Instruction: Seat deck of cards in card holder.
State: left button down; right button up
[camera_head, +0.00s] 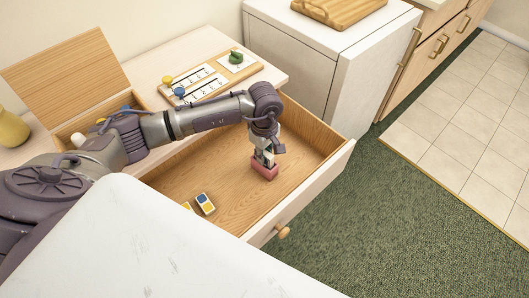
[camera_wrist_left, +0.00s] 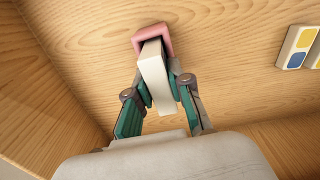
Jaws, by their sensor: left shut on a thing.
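My left gripper (camera_head: 265,153) reaches down into the open wooden drawer and is shut on a white deck of cards (camera_wrist_left: 156,72). The pink-red card holder (camera_head: 264,171) is on the drawer floor directly below the gripper. In the left wrist view the card holder (camera_wrist_left: 138,42) wraps around the far end of the deck, which appears to be at or inside its opening. How deep the deck sits is hidden. The fingers press the deck from both sides. My right gripper is not in view.
The drawer (camera_head: 225,192) also holds small yellow-and-blue cases (camera_head: 205,203), apart from the holder. A game board (camera_head: 210,78) and an open wooden box (camera_head: 70,75) are on the top behind. A white surface (camera_head: 150,245) fills the foreground.

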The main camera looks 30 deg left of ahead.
pick_arm(q)
jog(key=shift+f+b, duration=0.2)
jog(key=shift+b, duration=0.1)
jog(key=c, duration=1.1)
grip_release()
jog(key=shift+o, duration=0.2)
jog(key=shift+r, duration=0.1)
notch_tip(320, 180, up, 12)
jog(key=shift+r, duration=0.15)
